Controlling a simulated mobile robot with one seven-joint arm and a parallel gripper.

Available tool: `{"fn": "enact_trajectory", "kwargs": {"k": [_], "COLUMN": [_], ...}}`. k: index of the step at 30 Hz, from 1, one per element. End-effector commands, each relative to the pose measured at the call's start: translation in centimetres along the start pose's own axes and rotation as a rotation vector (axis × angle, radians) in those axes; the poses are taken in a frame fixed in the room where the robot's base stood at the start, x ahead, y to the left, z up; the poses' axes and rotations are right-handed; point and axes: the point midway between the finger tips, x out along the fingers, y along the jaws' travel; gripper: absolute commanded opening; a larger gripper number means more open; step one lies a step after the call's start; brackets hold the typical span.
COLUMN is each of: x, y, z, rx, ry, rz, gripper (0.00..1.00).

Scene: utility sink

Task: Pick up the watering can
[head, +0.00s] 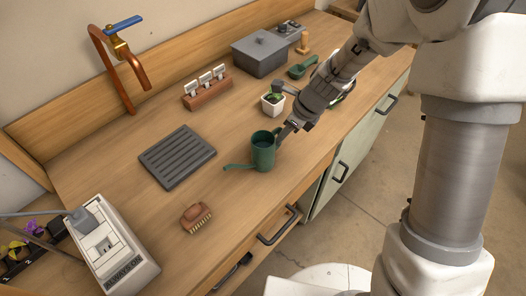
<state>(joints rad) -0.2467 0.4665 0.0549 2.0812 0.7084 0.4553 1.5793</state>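The dark green watering can (263,152) stands upright on the wooden worktop, near its front edge. Its thin spout (236,167) points left and its open top faces up. My gripper (285,130) is low over the worktop at the can's right side, very close to it. The handle is not clearly visible behind my gripper. The fingers are small and dark here, so I cannot tell whether they touch the can or how far apart they are.
A small potted plant (273,102) stands just behind my gripper. A grey slatted mat (177,157) lies left of the can, and a brush (196,217) lies in front-left. A green scoop (302,68) and a grey lidded box (262,52) are further back.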

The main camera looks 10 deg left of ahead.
Motion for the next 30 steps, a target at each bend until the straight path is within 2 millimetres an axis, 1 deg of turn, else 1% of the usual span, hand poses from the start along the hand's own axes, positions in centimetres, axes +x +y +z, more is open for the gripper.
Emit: {"fn": "enact_trajectory", "kwargs": {"k": [1, 4, 7, 13, 14, 15, 19, 30], "x": [1.1, 2.2, 2.6, 2.6, 2.6, 2.6, 2.6, 2.6], "y": [0.1, 0.1, 0.1, 0.1, 0.1, 0.1, 0.1, 0.1], "z": [-0.1, -0.1, 0.0, 0.0, 0.0, 0.0, 0.0, 0.0], "rx": [0.000, 0.000, -0.001, -0.001, -0.001, -0.001, -0.001, -0.001], "ry": [0.001, 0.002, 0.000, 0.000, 0.000, 0.000, 0.000, 0.000], "rz": [0.004, 0.002, 0.001, 0.000, 0.000, 0.000, 0.000, 0.001], "gripper": [0.32, 0.32, 0.32, 0.32, 0.30, 0.23, 0.00, 0.00]}}
